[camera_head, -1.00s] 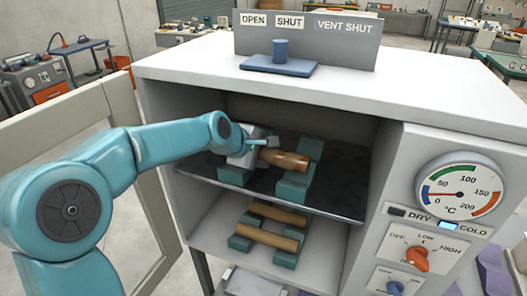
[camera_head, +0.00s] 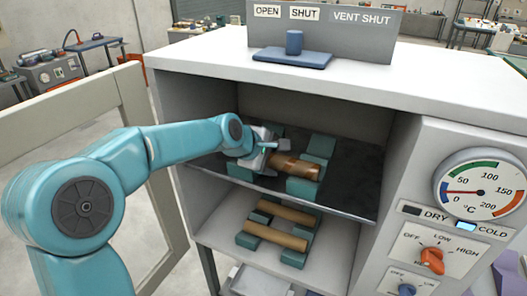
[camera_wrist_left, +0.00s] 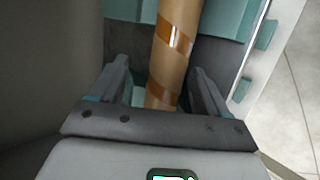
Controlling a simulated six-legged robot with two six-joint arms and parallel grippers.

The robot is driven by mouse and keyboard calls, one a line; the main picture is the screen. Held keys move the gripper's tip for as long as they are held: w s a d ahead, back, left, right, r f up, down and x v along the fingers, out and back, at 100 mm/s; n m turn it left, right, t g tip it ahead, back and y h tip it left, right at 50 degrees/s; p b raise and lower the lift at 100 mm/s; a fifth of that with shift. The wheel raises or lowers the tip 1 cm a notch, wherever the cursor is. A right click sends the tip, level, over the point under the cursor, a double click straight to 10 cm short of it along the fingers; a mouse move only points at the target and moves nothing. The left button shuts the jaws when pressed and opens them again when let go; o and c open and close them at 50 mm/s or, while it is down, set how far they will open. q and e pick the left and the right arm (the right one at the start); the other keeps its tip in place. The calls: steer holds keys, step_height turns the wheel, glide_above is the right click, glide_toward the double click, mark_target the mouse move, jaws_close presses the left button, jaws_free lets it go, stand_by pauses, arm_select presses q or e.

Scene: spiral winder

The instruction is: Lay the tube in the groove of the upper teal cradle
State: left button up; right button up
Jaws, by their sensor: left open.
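The brown tube (camera_head: 297,167) with shiny amber bands lies in the upper teal cradle (camera_head: 303,188) on the dark upper shelf. Its right end sits between the raised teal blocks of the cradle, and it looks level. My left gripper (camera_head: 266,150) is at the tube's left end, partly hiding it and the left cradle block. In the left wrist view the tube (camera_wrist_left: 175,50) runs between the two open fingers, with a gap on each side. Teal cradle parts (camera_wrist_left: 232,18) show on both sides of it. My right gripper is not in view.
The lower shelf (camera_head: 218,232) holds two more brown tubes (camera_head: 275,236) on teal cradles. The cabinet's side wall, top and open door (camera_head: 60,150) bound the space around my left arm. A dial and knobs are on the right panel. The dark shelf (camera_head: 355,180) is bare right of the cradle.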

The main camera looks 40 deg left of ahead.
arm_select(q)
steer(key=b+v, duration=0.1)
steer(key=v, duration=1.5)
steer(key=shift+s, duration=0.15)
step_height(320, 180, up, 7)
steer(key=p, duration=0.6)
steer(key=shift+s, duration=0.15)
